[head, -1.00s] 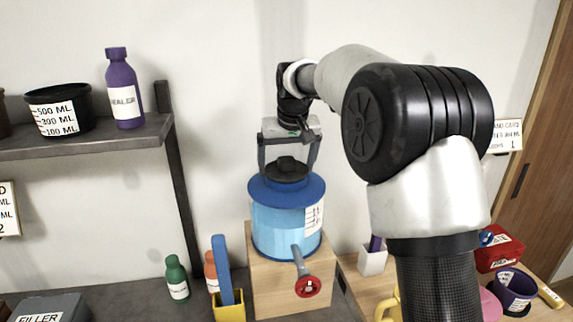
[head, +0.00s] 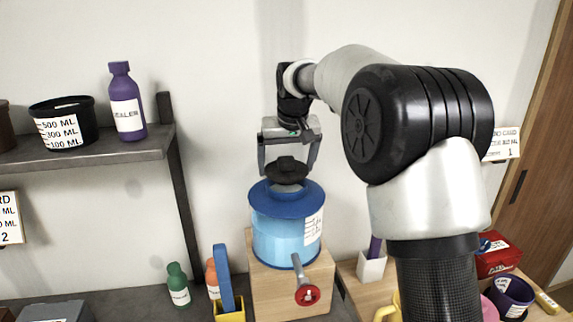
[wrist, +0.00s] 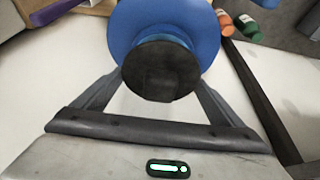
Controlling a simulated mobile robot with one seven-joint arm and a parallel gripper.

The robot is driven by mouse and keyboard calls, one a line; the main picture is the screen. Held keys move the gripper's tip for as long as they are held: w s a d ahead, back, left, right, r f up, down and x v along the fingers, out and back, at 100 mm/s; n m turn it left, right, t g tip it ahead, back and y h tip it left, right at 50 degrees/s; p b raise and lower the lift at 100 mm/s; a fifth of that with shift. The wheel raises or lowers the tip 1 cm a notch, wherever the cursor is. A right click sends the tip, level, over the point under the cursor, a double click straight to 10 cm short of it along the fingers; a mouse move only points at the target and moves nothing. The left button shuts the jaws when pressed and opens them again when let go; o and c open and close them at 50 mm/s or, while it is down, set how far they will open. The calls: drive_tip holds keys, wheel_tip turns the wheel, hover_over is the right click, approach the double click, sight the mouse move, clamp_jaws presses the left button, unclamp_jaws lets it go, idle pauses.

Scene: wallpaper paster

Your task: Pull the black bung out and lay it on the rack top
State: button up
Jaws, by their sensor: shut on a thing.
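The black bung (head: 286,165) is between the fingers of my gripper (head: 288,172), which is shut on it. It is upright over the blue lid of the light-blue tank (head: 285,240), with a grey part showing between bung and lid. I cannot tell whether its lower end is clear of the opening. In the wrist view, the bung (wrist: 161,72) is a dark disc in front of the blue lid (wrist: 205,25), which hides the tank below.
A dark rack shelf (head: 90,152) at the left holds a black tub (head: 62,125) and purple bottle (head: 127,100). The tank stands on a wooden block (head: 272,300), its red-handled tap (head: 307,295) facing forward. Green and orange bottles and a yellow holder (head: 229,310) stand left.

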sight(286, 157)
drive_tip(key=shift+r, duration=2)
